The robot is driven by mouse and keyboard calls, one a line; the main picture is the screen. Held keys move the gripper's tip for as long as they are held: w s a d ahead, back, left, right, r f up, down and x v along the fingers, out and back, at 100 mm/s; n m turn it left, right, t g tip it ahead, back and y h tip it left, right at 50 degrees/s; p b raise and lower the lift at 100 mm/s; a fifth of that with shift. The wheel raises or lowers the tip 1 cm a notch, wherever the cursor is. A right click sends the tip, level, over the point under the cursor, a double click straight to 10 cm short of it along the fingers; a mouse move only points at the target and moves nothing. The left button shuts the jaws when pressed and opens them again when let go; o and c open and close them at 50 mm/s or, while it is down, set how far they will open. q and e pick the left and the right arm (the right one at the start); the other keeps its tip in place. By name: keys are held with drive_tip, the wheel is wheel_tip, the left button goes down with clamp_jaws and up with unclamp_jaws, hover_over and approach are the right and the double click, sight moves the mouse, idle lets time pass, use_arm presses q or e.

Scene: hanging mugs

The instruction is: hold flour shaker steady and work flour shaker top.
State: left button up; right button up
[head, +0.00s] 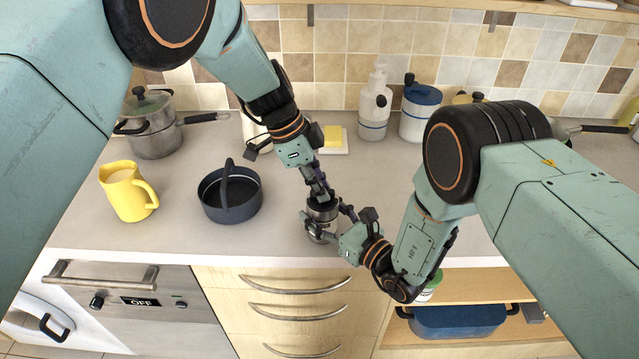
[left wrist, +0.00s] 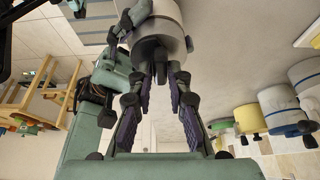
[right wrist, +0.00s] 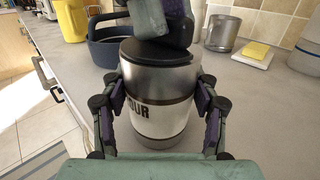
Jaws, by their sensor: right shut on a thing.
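The flour shaker (right wrist: 158,98) is a silver metal can with dark lettering and a dark lid (right wrist: 158,52). It stands upright near the counter's front edge; the head view shows it small and partly covered (head: 321,212). My right gripper (right wrist: 158,112) is shut on its body, one finger on each side. My left gripper (left wrist: 162,82) comes down from above with its fingertips at the lid. The tips have a small gap between them around a dark part of the top, and whether they grip it is unclear. The lid's middle is hidden by my left fingers.
A dark blue pot (head: 229,195) and a yellow jug (head: 127,192) stand to the left. A steel saucepan (head: 151,125) is behind them. A yellow sponge (head: 332,136), a white dispenser (head: 375,105) and a white canister (head: 419,113) stand at the back. The counter's front edge is close to the shaker.

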use_arm(q)
clamp_jaws()
drive_tip(key=shift+s+n+t, duration=0.1)
drive_tip(key=shift+n+t, duration=0.2)
drive_tip(key=shift+n, duration=0.5)
drive_tip(key=o, duration=0.5)
unclamp_jaws()
